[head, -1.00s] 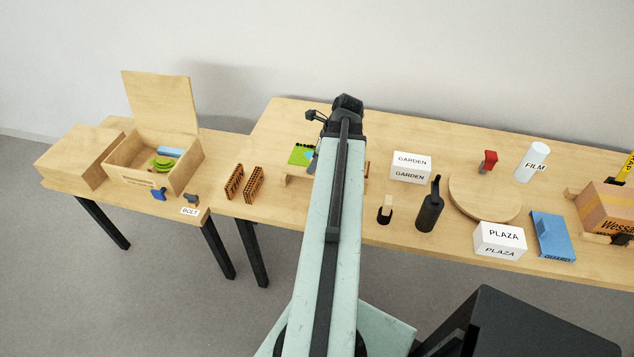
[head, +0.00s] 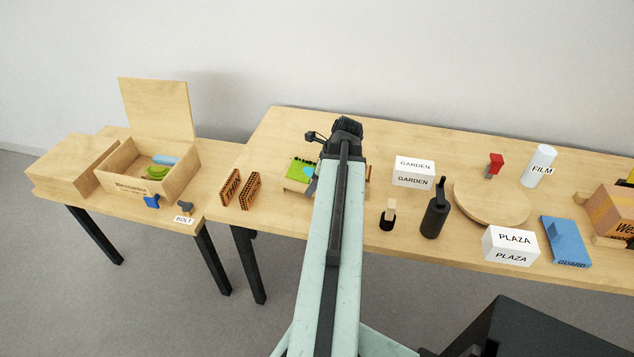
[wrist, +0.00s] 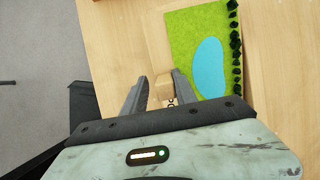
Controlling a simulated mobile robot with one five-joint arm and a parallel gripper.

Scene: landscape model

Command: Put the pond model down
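The pond model (wrist: 185,40) is a green board with a blue pond (wrist: 208,68) and a row of dark trees along one edge. In the wrist view my gripper (wrist: 162,88) has its fingers on either side of the model's small wooden block, and looks shut on it. Part of the block's lettering is hidden. In the head view the pond model (head: 298,168) is over a low wooden stand (head: 296,187), left of my arm. It looks level and close to the stand; whether it touches is unclear. My arm hides its right part.
Two brown slatted pieces (head: 241,190) stand to the left. A GARDEN box (head: 413,174), a black bottle (head: 435,210), a round wooden disc (head: 490,203) and a PLAZA box (head: 510,246) stand to the right. An open wooden box (head: 178,182) is on the left table.

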